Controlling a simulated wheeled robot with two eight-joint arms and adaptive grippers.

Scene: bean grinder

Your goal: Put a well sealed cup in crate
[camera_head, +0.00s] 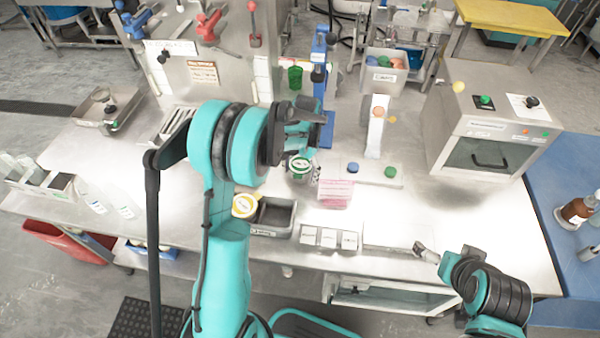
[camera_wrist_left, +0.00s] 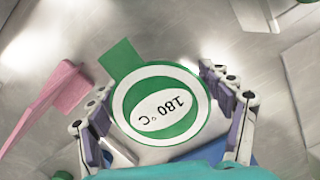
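A cup (camera_head: 299,166) with a green-and-white lid is at mid-table. In the left wrist view its round lid (camera_wrist_left: 160,103) reads "180 °C" and has a square green tab; the lid lies flat over the cup's top, and most of the body is hidden. My left gripper (camera_wrist_left: 168,125) has its fingers on both sides of the cup, very near it; I cannot tell whether they press on it. In the head view this gripper (camera_head: 302,140) is partly hidden by my arm. A grey crate (camera_head: 383,88) with colored lids inside stands at the back. My right gripper (camera_head: 425,252) is low at the right, away from the cup.
A pink block-like item (camera_head: 336,193) is close to the cup's right. A dark-lined tray (camera_head: 258,230) and white boxes (camera_head: 330,238) lie in front. A blue stand (camera_head: 327,100) and a white lever post (camera_head: 376,128) rise behind. A steel oven (camera_head: 490,130) stands right.

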